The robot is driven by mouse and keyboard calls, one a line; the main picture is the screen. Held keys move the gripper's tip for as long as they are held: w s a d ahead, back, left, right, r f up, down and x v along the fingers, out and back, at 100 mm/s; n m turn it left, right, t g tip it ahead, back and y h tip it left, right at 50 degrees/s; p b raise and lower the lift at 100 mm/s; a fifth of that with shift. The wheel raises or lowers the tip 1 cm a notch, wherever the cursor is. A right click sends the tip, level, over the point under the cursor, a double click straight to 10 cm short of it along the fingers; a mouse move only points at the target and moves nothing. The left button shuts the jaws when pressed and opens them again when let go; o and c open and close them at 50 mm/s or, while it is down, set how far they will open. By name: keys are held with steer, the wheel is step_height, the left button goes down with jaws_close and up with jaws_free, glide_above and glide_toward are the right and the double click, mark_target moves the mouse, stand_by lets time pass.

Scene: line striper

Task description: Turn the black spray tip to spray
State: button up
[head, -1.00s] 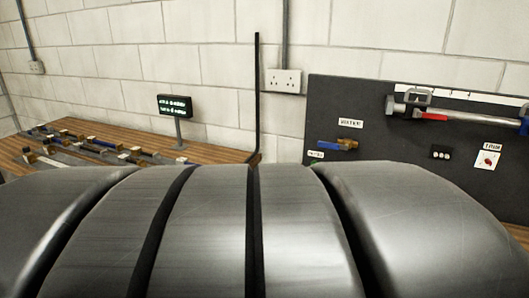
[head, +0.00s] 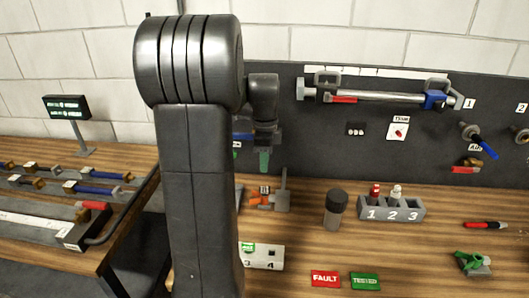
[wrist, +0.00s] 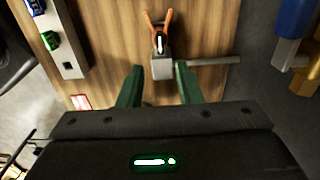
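An orange V-shaped guard (wrist: 160,28) sits on a grey block (wrist: 162,68) in the wrist view. A small dark and white part (wrist: 159,43) lies between its arms; it may be the black spray tip, but I cannot tell which way it is turned. In the head view, the orange guard (head: 262,201) and grey body (head: 283,200) are on the bench, partly behind my arm. My gripper (wrist: 158,88) is open and empty, its green fingers apart on either side of the grey block's near end in the picture. In the head view my gripper (head: 264,161) appears above the guard.
A dark-capped jar (head: 335,210) and a numbered rack (head: 390,208) with red and white tips stand to the right. FAULT (head: 325,279) and TESTED (head: 365,281) tags lie in front. A numbered white holder (head: 262,257) is nearer. A dark panel (head: 345,160) stands behind.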

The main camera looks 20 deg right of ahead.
mark_target(265, 187)
steer(key=shift+f+b, duration=3.55)
steer(key=shift+f, duration=1.45)
steer(key=shift+r, duration=0.1)
jaws_close()
steer(key=shift+p, duration=0.3)
